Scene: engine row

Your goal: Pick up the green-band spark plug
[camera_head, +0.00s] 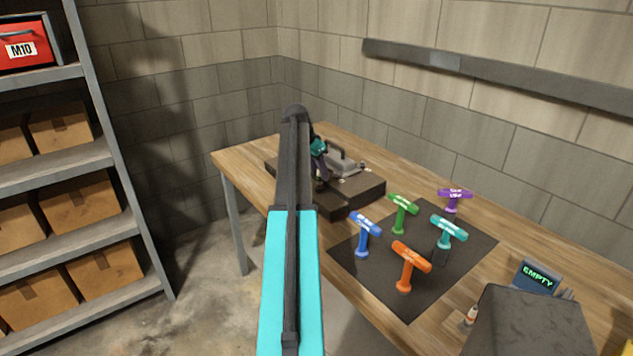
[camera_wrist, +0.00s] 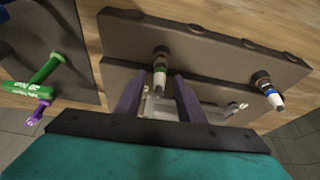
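The green-band spark plug (camera_wrist: 160,77) sits in a socket of a dark block (camera_wrist: 210,42), its pale tip pointing towards the wrist camera. My gripper (camera_wrist: 157,82) is open, with one dark purple finger to each side of the plug in the wrist view. Gaps show between the plug and both fingers. I cannot tell how far down the fingers reach along it. In the head view my gripper (camera_head: 319,168) is over the block (camera_head: 350,203) on the bench, and my arm hides much of that spot. The green band cannot be made out there.
A blue-band spark plug (camera_wrist: 271,93) stands in the same block, right of my gripper. A dark mat (camera_head: 345,252) holds several coloured T-handle tools, including a green one (camera_head: 403,213). A grey box (camera_head: 530,322) and an EMPTY sign (camera_head: 539,275) are at the right.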

